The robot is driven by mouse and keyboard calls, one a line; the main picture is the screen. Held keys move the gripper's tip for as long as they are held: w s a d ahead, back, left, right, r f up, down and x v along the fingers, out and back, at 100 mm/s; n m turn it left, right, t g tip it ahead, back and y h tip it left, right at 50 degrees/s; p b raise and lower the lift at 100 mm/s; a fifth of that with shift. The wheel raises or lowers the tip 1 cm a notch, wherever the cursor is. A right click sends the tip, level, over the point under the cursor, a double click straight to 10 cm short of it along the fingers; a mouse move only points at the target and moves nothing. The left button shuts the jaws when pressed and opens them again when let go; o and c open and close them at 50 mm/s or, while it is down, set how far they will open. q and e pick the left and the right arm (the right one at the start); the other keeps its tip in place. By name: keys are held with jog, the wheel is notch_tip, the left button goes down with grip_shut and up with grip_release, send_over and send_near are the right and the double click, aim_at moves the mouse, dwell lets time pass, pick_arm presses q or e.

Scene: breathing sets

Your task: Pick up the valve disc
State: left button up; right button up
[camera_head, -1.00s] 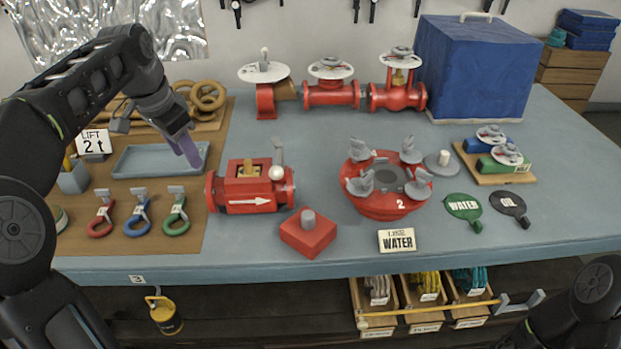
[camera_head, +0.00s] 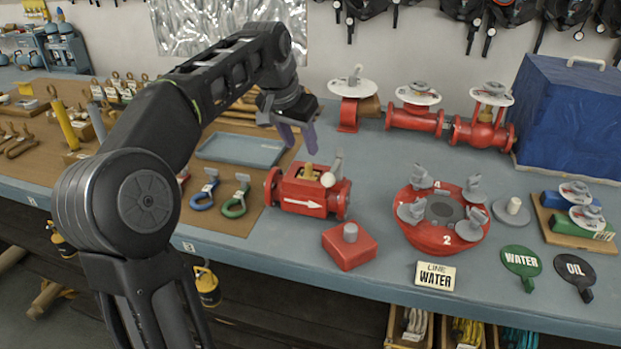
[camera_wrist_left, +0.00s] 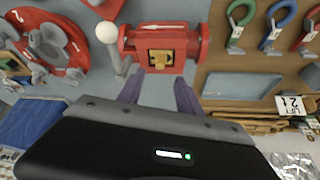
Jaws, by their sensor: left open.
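A red valve body (camera_head: 300,204) with a white arrow lies on the bench, its top opening holding a brass-coloured piece (camera_head: 309,173). In the left wrist view the brass piece (camera_wrist_left: 161,58) sits in the red body's square opening. My left gripper (camera_head: 298,138) is open and empty, above and behind the valve body. Its purple fingers (camera_wrist_left: 160,92) point toward the body, apart from it. A grey disc with a short pale stem (camera_head: 513,211) lies right of a round red fixture (camera_head: 435,245) with several grey clamps. I cannot tell which piece is the valve disc. My right gripper is out of view.
A lever with a white ball (camera_head: 328,180) stands at the valve body's right end. A red block with a grey peg (camera_head: 348,250) is in front. A blue tray (camera_head: 222,149) lies left. Red valves with white handwheels (camera_head: 415,118) stand behind.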

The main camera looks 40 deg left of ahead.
aim_at(308, 165)
pick_arm(q)
jog(key=shift+x, duration=1.35)
jog(key=shift+p+x, duration=0.8)
jog(key=shift+x, duration=1.8)
jog(key=shift+s, duration=0.1)
grip_shut()
